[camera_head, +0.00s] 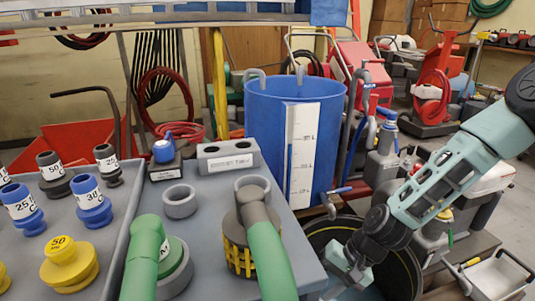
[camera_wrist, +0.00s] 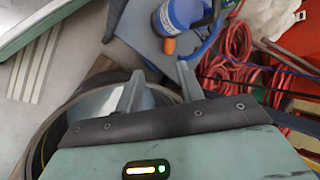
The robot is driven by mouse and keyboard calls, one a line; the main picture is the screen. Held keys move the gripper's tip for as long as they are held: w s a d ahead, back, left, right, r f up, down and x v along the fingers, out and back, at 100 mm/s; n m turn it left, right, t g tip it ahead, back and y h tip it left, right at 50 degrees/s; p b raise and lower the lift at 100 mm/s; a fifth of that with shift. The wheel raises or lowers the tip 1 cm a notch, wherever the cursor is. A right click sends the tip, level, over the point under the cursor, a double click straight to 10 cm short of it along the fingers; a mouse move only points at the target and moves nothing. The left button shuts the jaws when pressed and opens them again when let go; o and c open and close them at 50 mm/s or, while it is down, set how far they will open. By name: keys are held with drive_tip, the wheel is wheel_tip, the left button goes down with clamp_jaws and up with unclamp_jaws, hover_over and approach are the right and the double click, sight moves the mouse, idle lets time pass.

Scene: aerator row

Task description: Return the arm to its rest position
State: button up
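My arm (camera_head: 450,175) comes in from the right in the head view, pale green with dark joints, and reaches down to the left. My gripper (camera_head: 343,268) is low, just right of the grey table's edge and in front of a dark round rim. In the wrist view the two fingers of my gripper (camera_wrist: 160,77) stand apart with nothing between them, so it is open and empty. The fingers lie over a round rim and a grey surface there; whether they touch anything I cannot tell.
A blue barrel (camera_head: 265,110) with a white scale stands behind the grey table (camera_head: 215,185). A dark round rim (camera_head: 400,265) and red carts (camera_head: 435,85) crowd the right.

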drive_tip(key=s+d+r+n+t+h, duration=0.2)
drive_tip(key=d+r+h, duration=0.2)
drive_tip(key=d+r, duration=0.6)
drive_tip(key=s+d+r+n+t+h, duration=0.2)
drive_tip(key=d+r+h, duration=0.1)
drive_tip(key=d+r, duration=0.7)
drive_tip(key=s+a+r+n+g, duration=0.1)
drive_tip(key=s+a+n, duration=0.4)
drive_tip(key=a, duration=0.4)
drive_tip(key=s+a+r+n+g, duration=0.1)
drive_tip(key=s+a+n+g, duration=0.1)
drive_tip(key=s+a, duration=0.65)
wheel_tip(320, 180, up, 28)
drive_tip(key=a+p, duration=0.1)
drive_tip(key=p, duration=2.6)
drive_tip(key=shift+y+p, duration=0.3)
drive_tip(key=shift+p, duration=0.1)
drive_tip(key=shift+s, duration=0.1)
